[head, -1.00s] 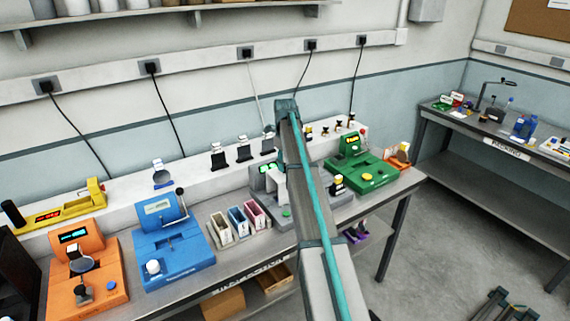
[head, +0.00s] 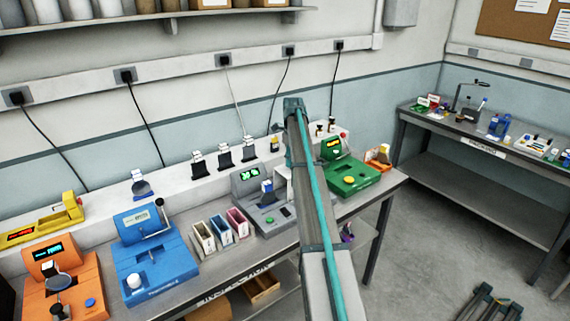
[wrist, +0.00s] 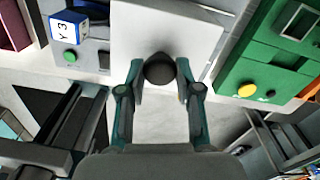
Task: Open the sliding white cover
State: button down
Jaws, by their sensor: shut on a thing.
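The white cover (wrist: 165,25) fills the top middle of the wrist view, with a round dark knob (wrist: 160,68) at its near edge. My gripper (wrist: 159,78) is shut on this knob, one finger on each side. In the head view, part of the white cover (head: 281,178) shows left of my arm, at the right side of the grey machine (head: 249,188). The machine's left part is uncovered. A blue and white module (head: 267,190) stands there; its mark "Y3" (wrist: 70,29) shows in the wrist view. My gripper is hidden behind my arm in the head view.
A green machine (head: 350,178) stands close right of the cover; its edge also shows in the wrist view (wrist: 265,70). Three small bins (head: 221,232) and a blue machine (head: 155,262) stand to the left. A green button (wrist: 70,57) is beside the module.

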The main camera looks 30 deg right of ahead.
jog(key=c, duration=0.8)
grip_release()
jog(key=shift+a, duration=0.1)
notch_tip(320, 180, up, 12)
